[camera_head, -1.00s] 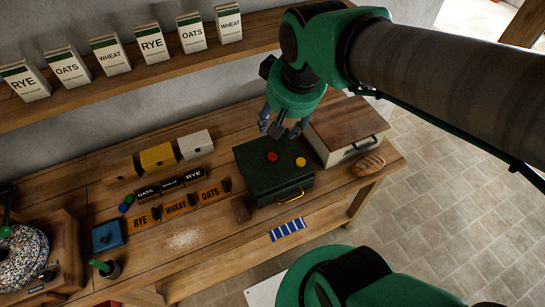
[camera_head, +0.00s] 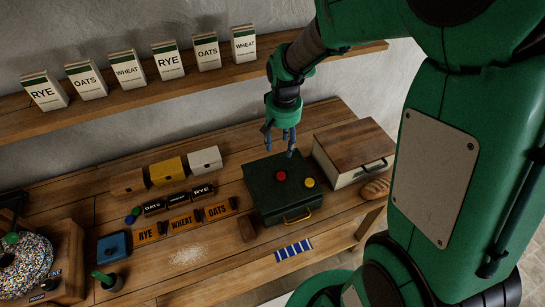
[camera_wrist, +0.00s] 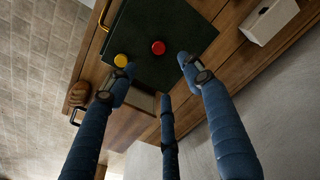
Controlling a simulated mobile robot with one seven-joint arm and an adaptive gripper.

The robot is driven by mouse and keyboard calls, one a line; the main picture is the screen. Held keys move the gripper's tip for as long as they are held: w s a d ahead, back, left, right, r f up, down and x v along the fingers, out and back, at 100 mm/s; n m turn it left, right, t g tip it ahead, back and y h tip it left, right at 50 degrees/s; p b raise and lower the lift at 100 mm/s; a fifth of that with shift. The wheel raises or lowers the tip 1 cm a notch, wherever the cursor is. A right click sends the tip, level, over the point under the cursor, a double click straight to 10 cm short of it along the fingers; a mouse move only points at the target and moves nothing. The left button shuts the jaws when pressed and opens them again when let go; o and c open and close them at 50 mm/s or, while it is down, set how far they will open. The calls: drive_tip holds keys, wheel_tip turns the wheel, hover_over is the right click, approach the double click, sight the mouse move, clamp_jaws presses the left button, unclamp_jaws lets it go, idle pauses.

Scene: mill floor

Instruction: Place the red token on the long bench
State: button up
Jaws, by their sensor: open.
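The red token (camera_head: 281,176) lies on top of a dark green box (camera_head: 265,198) with a brass handle, left of a yellow token (camera_head: 309,182). The box stands on the long wooden bench (camera_head: 215,252). In the wrist view the red token (camera_wrist: 158,47) shows on the box lid between and beyond my fingers, with the yellow token (camera_wrist: 121,60) to its left. My gripper (camera_head: 284,148) is open and empty, pointing down above the back part of the green box.
A white box with a wooden lid (camera_head: 352,150) and a bread loaf (camera_head: 375,188) stand right of the green box. Labelled blocks (camera_head: 182,224), small bins (camera_head: 167,170) and a blue box (camera_head: 114,246) stand to the left. A shelf of cartons (camera_head: 168,62) runs above.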

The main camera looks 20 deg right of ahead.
hover_over(281, 175)
wheel_tip(281, 175, down, 6)
drive_tip(key=shift+w+r+g, duration=0.15)
drive_tip(key=shift+r+g, duration=0.1)
drive_tip(key=shift+g, duration=0.15)
drive_tip(key=shift+f, duration=0.15)
drive_tip(key=shift+f+b, duration=0.3)
drive_tip(key=shift+f, duration=3.9)
drive_tip(key=shift+f, duration=2.6)
drive_tip(key=c, duration=0.9)
